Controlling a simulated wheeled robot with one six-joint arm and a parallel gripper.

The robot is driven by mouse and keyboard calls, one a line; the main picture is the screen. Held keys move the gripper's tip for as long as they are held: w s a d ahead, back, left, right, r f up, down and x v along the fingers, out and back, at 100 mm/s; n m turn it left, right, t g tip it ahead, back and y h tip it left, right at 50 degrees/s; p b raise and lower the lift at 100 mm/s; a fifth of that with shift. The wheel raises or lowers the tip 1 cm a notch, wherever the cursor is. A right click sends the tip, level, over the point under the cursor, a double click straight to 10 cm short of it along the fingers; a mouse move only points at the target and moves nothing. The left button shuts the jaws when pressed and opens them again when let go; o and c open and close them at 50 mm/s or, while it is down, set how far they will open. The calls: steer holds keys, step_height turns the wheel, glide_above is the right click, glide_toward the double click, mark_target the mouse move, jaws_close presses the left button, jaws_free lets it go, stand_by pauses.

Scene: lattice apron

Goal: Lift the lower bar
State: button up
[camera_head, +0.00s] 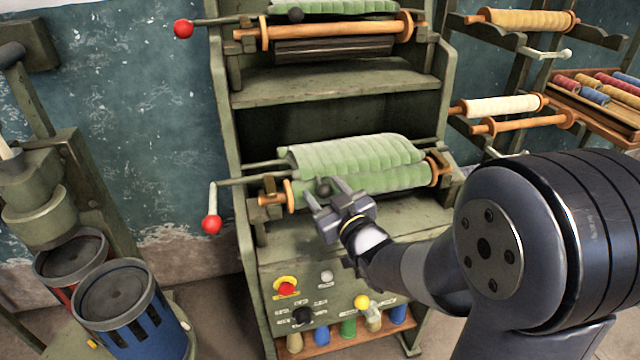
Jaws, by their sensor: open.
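The lower bar (250,180) is a thin grey rod at the lower roller of the green machine. At its left end, a pale crank arm hangs down to a red ball knob (212,224). Pale green ribbed cloth (350,158) lies over the roller and hides much of the bar's run. A dark ball (323,186) shows in front of the cloth. My gripper (324,193) is open, its two fingers pointing up at the cloth, one on each side of the dark ball in the picture. I cannot tell whether the fingers touch it.
An upper roller (335,46) has a similar bar with a red knob (183,28). Below is a control panel (335,300) with buttons. Blue and red drums (140,320) stand at left. Spool racks (500,105) and a thread tray (600,105) are at right.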

steer(key=shift+x, duration=1.25)
steer(key=shift+c, duration=0.3)
jaws_close()
